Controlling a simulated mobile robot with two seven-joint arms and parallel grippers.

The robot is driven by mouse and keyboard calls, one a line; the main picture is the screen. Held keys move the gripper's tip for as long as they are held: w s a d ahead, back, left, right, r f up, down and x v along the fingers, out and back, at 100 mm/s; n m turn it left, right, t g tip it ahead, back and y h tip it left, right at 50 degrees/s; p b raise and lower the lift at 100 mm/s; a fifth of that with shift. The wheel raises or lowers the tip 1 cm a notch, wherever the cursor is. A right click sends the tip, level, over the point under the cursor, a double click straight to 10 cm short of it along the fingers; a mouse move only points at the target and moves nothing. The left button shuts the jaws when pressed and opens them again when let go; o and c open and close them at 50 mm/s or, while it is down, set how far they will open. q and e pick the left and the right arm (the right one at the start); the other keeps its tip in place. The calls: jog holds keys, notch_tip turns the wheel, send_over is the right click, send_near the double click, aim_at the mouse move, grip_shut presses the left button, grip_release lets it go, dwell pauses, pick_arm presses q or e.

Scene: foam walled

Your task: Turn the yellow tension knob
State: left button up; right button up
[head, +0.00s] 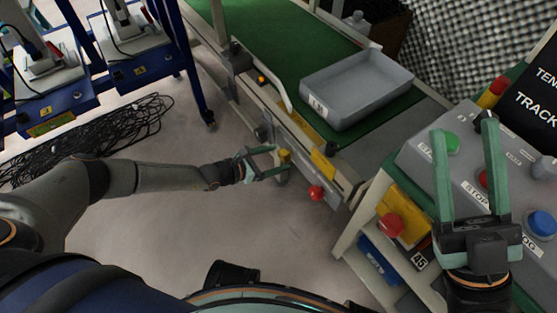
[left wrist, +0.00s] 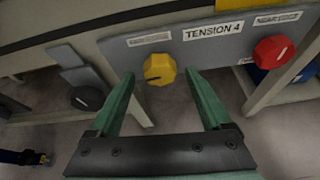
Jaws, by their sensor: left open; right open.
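The yellow tension knob (left wrist: 159,69) sits on a grey panel (left wrist: 203,44) below the conveyor edge, beside a label reading TENSION 4. In the head view the yellow knob (head: 285,156) is small, at the tips of my left gripper (head: 276,163). In the left wrist view my left gripper (left wrist: 160,82) is open, with one finger on each side below the knob; whether they touch it I cannot tell. My right gripper (head: 464,128) is open and empty above the control console (head: 415,153) at the right.
A red knob (left wrist: 274,51) is right of the yellow one and a black knob (left wrist: 87,97) is left of it. A grey bin (head: 357,88) stands on the green conveyor (head: 240,30). A blue rack (head: 190,75) and black cables (head: 90,135) are at the left. The floor between is clear.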

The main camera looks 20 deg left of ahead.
pick_arm(q)
jog(key=shift+w+d+f, duration=0.3)
jog(key=shift+w+d, duration=0.1)
jog(key=shift+w, duration=0.15)
grip_shut()
dwell(0.4)
